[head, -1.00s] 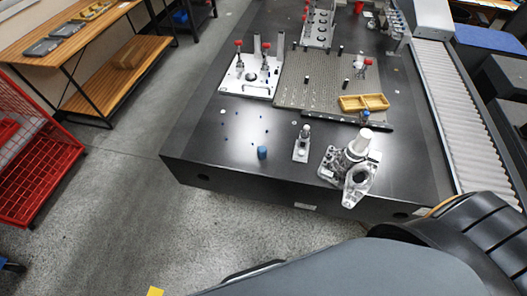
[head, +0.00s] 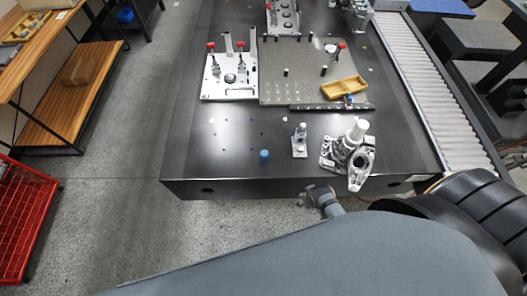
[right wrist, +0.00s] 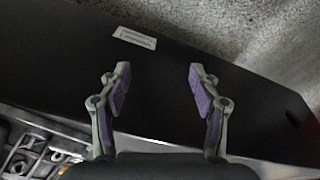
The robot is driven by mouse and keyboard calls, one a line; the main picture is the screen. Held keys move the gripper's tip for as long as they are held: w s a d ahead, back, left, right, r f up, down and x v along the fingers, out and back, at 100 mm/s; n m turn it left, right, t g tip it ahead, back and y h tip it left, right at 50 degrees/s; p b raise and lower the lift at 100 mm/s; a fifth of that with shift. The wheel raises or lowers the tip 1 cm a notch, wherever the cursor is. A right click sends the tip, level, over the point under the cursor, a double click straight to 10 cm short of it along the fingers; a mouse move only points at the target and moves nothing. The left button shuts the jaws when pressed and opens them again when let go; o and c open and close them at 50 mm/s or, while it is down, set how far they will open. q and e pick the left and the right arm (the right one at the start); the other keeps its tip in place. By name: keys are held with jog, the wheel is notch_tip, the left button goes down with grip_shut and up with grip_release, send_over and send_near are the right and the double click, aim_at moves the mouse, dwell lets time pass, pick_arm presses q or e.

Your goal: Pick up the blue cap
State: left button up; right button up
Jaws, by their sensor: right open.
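The blue cap (head: 264,156) is a small blue cylinder standing on the dark table (head: 225,170) near its front edge, in the head view. My right gripper (head: 318,191) is just in front of the table's front edge, to the right of the cap and apart from it. In the right wrist view my right gripper (right wrist: 158,88) is open, with nothing between its fingers. Behind them is the table's dark front face with a pale label (right wrist: 134,38). The cap does not show in the right wrist view. My left gripper is not in view.
A grey metal casting (head: 347,154) and a small post fixture (head: 299,141) stand right of the cap. A white fixture plate (head: 229,78), a perforated plate (head: 290,85) and a yellow tray (head: 344,88) lie farther back. The table left of the cap is mostly clear.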

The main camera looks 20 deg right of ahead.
jog(key=w+a+r+m+p, duration=0.1)
jog(key=w+r+m+p, duration=0.15)
jog(key=r, duration=0.95)
jog(key=w+a+r+m+p, duration=0.1)
jog(key=w+r+p, duration=0.25)
jog(key=r, duration=0.85)
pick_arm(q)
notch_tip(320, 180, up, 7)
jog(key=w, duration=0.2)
pick_arm(e)
jog(key=m+g+y, duration=0.1)
jog(key=m+g, duration=0.1)
jog(key=m, duration=1.3)
send_near(263, 154)
jog(key=shift+d+f+b, duration=0.1)
jog(key=shift+f+b, duration=0.2)
jog(key=shift+f, duration=0.05)
notch_tip(263, 154, down, 5)
jog(key=b, duration=0.5)
jog(key=shift+w+r, duration=0.1)
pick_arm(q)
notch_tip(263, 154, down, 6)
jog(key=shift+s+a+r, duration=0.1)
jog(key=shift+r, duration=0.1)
pick_arm(e)
jog(key=shift+r, duration=0.1)
